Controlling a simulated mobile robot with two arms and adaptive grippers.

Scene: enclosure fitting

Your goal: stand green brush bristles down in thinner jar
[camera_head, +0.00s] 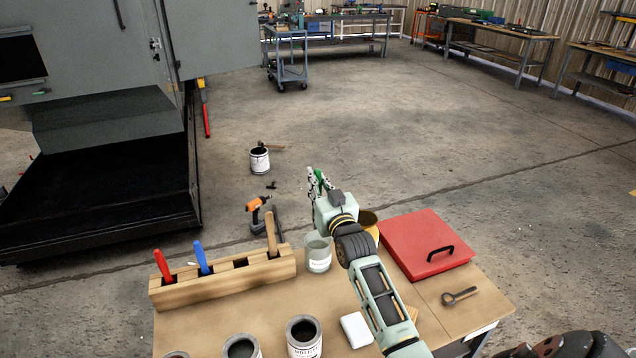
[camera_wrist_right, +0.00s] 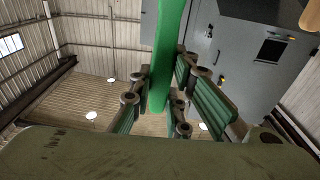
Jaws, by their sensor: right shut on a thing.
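My right gripper (camera_head: 317,181) is shut on the green brush (camera_head: 321,177), above and beyond the back edge of the table. In the right wrist view the green handle (camera_wrist_right: 170,45) runs between the fingers (camera_wrist_right: 160,98) and out of the top of the picture. The bristles cannot be made out in either view. My left gripper is not in view.
A wooden rack (camera_head: 222,277) holds a red, a blue and a wooden-handled tool left of the jar. A red case (camera_head: 425,243) lies to the right. Open cans (camera_head: 304,336) and a white block (camera_head: 357,330) are near the front. A yellowish container (camera_head: 369,220) is partly hidden behind my wrist.

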